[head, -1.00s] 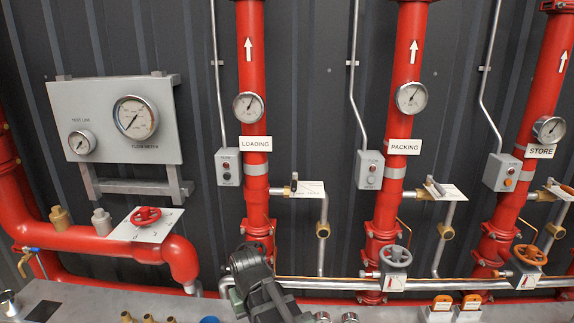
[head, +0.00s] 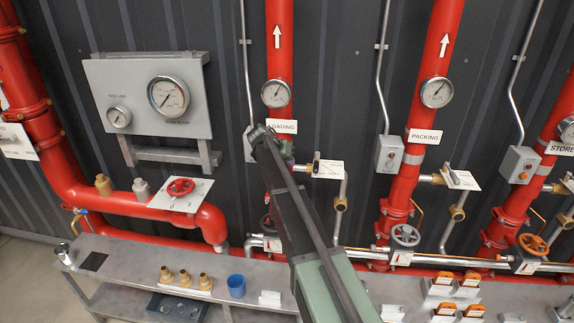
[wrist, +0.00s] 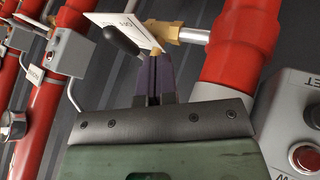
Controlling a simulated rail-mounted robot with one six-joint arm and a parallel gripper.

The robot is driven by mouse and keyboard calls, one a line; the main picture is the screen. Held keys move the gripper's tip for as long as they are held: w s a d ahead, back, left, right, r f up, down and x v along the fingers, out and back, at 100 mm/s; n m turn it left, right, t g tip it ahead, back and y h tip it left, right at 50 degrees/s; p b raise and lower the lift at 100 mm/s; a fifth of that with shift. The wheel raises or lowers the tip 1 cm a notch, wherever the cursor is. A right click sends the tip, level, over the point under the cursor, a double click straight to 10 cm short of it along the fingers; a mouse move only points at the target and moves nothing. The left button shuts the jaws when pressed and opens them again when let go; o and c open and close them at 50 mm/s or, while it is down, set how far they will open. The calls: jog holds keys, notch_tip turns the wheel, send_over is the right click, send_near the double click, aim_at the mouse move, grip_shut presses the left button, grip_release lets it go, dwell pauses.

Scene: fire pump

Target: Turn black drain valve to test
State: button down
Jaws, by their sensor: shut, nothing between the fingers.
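A black lever handle (wrist: 121,41) sits by a white lettered plate (wrist: 130,29) and brass fitting (wrist: 164,32) on a branch off a red pipe. I take it for the black drain valve. In the head view the LOADING branch has this plate (head: 330,168) and a dark lever (head: 316,163) pointing upward. My gripper (wrist: 153,60) is shut and empty, its dark fingertips just below the brass fitting and right of the lever. Contact cannot be told. In the head view my arm covers part of the LOADING pipe, and the fingertips are not clear.
The LOADING sign (head: 282,127) is close to my wrist. A dark handwheel (head: 265,222) is beside my arm. In the wrist view a grey button box (wrist: 298,130) is close on the right. Similar valves stand on the PACKING pipe (head: 400,170). A bench (head: 110,255) with fittings runs below.

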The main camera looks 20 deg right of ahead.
aim_at(317, 162)
jog(key=s+d+f+b, duration=0.1)
jog(key=d+f, duration=0.2)
jog(key=d, duration=0.3)
jog(key=shift+s+d+b, duration=0.25)
jog(key=shift+d+b, duration=0.05)
jog(key=shift+b, duration=0.05)
jog(key=shift+s, duration=0.1)
